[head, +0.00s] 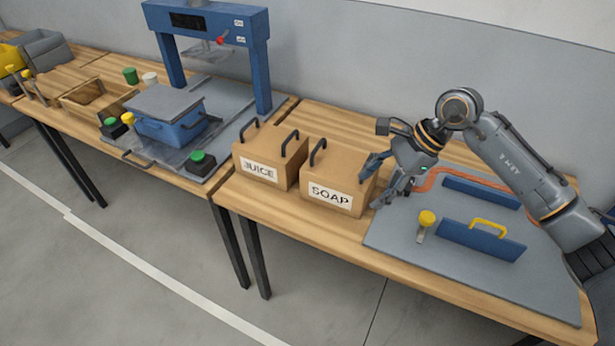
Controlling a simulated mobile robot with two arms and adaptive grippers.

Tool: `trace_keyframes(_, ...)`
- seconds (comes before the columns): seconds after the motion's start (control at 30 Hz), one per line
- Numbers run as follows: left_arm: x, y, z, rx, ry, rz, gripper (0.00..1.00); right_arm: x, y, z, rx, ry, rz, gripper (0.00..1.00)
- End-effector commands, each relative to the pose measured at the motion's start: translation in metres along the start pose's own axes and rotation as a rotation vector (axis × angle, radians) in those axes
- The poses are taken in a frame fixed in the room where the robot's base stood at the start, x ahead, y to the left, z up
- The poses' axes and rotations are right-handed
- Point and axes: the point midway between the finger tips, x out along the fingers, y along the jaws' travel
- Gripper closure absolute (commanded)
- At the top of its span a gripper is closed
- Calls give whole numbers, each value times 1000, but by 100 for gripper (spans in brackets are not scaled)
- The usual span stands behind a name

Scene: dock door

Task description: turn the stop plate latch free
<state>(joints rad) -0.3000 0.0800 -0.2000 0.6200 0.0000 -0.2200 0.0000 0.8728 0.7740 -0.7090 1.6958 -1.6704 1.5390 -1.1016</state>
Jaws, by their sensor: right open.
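A blue plate (482,241) with a yellow handle (488,226) stands on a grey board (405,246) at the right. To its left is a short upright piece with a yellow knob (427,217), which looks like the latch; its exact turn is hard to tell. My right gripper (375,184) is open and empty, beside the right side of the SOAP box, up and left of the yellow knob and apart from it. Whether it touches the box is unclear. My left gripper is not in view.
The SOAP box (318,192) and the JUICE box (255,161), both with dark handles, stand left of the board. A second blue bar (482,192) lies behind the plate, near an orange strip (432,180). A blue press frame (262,65) stands further left.

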Motion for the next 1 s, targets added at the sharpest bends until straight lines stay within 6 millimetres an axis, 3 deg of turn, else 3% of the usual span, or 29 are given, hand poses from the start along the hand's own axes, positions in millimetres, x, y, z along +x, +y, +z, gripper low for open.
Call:
trace_keyframes(0.3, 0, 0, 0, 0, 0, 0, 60, 25, -3, 60, 83, -263, -68, 42)
trace_keyframes(0.6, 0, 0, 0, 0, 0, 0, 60, 30, -7, 119, 219, -547, -124, 42)
trace_keyframes(0.8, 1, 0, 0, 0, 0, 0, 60, 26, -11, 142, 303, -682, -146, 42)
trace_keyframes(1.0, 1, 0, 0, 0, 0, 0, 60, 23, -12, 149, 334, -731, -153, 42)
